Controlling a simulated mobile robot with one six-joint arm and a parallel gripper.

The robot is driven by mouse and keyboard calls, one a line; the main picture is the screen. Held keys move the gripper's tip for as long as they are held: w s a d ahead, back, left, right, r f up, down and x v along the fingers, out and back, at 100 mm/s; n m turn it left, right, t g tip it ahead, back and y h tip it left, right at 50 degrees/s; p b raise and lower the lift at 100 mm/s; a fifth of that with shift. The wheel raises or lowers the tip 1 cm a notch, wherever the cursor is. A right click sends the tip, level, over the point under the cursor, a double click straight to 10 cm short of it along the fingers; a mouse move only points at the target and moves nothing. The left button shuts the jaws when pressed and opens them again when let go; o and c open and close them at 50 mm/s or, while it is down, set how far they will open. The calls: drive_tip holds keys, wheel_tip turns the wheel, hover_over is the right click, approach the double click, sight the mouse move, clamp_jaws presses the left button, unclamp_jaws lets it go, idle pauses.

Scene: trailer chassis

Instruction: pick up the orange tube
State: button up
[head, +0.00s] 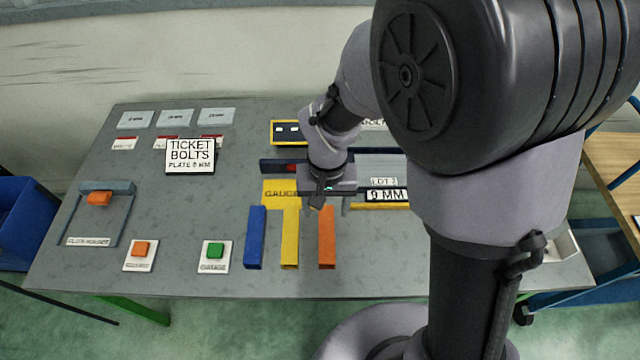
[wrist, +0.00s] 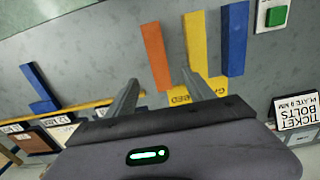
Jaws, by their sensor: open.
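The orange tube (head: 327,238) lies on the grey table, to the right of a yellow tube (head: 290,238) and a blue tube (head: 256,237). In the wrist view the orange tube (wrist: 155,55) lies beyond the fingertips, between their directions, with the yellow tube (wrist: 195,45) and blue tube (wrist: 234,40) to its right. My gripper (head: 318,203) is above the table, just behind the far end of the orange tube in the head view. In the wrist view my gripper (wrist: 160,80) has its two fingers apart with nothing between them.
A yellow gauge plate (head: 280,193) adjoins the yellow tube's far end. A "9 MM" sign (head: 387,195) stands to the right. A "TICKET BOLTS" sign (head: 190,156), an orange button (head: 141,249) and a green button (head: 215,251) are to the left. Bare table lies in front of the tubes.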

sight(327, 233)
wheel_tip(327, 233, down, 8)
drive_tip(key=b, duration=0.2)
drive_tip(key=shift+s+b, duration=0.1)
drive_tip(key=shift+b, duration=0.2)
wheel_tip(327, 233, down, 5)
drive_tip(key=b, duration=0.3)
drive_tip(key=shift+d+f, duration=0.15)
drive_tip(key=shift+f, duration=0.05)
drive_tip(key=shift+r, duration=0.15)
drive_tip(key=shift+c, duration=0.9)
clamp_jaws()
